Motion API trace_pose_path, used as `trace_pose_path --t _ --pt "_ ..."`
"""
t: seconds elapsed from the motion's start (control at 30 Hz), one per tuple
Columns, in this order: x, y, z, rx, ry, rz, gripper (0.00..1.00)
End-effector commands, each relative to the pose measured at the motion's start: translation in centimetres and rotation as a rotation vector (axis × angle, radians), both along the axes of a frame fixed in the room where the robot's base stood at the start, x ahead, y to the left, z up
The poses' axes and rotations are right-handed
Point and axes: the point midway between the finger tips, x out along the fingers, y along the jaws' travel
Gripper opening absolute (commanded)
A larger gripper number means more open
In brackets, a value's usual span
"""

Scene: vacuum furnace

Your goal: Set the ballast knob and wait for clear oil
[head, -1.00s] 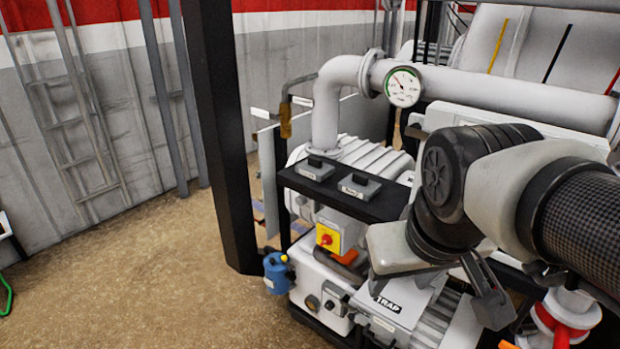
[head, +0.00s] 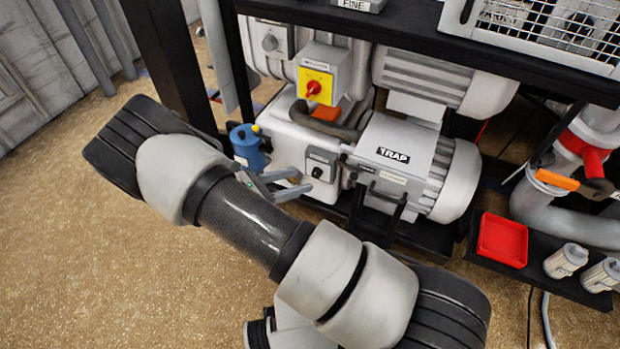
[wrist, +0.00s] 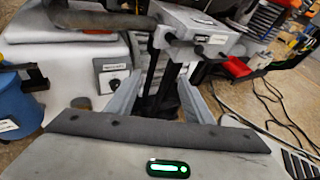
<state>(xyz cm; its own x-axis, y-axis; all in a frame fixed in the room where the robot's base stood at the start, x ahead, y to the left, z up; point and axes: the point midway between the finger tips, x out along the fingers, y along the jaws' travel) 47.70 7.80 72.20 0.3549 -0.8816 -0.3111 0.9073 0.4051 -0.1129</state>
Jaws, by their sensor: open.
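The ballast knob (head: 317,172) is a small dark knob on a grey plate on the front of the white vacuum pump (head: 283,140). In the wrist view the knob (wrist: 115,83) and its labelled plate are left of my fingers. My gripper (head: 304,181) is open and empty, its fingertips close to the plate in the head view. In the wrist view my open gripper (wrist: 163,78) points at the gap near the TRAP housing, right of the knob. I cannot tell whether a finger touches anything. The oil sight glass is hard to make out behind my fingers.
A yellow plate with a red switch (head: 314,88) sits above. The TRAP housing (head: 400,150) and its black handle (head: 385,205) stand to the right. A blue container (head: 246,147) is to the left, a red tray (head: 502,240) at lower right. The floor in front is open.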

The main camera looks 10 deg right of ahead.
Motion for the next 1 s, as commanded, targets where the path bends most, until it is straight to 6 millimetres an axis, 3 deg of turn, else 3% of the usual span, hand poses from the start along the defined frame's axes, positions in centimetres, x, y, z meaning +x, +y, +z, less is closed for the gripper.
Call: trace_pose_path --t 0.03,0.1,0.2,0.33,0.47,0.63,1.0 --pt "0.0 0.7 -4.4 -0.094 0.041 0.096 0.47" --pt "0.2 1.5 -8.1 -0.208 0.086 0.216 0.47" --pt "0.3 2.5 -12.3 -0.347 0.136 0.361 0.47" --pt "0.2 3.3 -16.0 -0.469 0.175 0.489 0.47" --pt "0.2 3.6 -17.5 -0.526 0.193 0.547 0.47" --pt "1.3 2.6 -17.7 -0.536 0.197 0.555 0.47" --pt "7.2 -2.4 -17.8 -0.533 0.195 0.551 0.47"
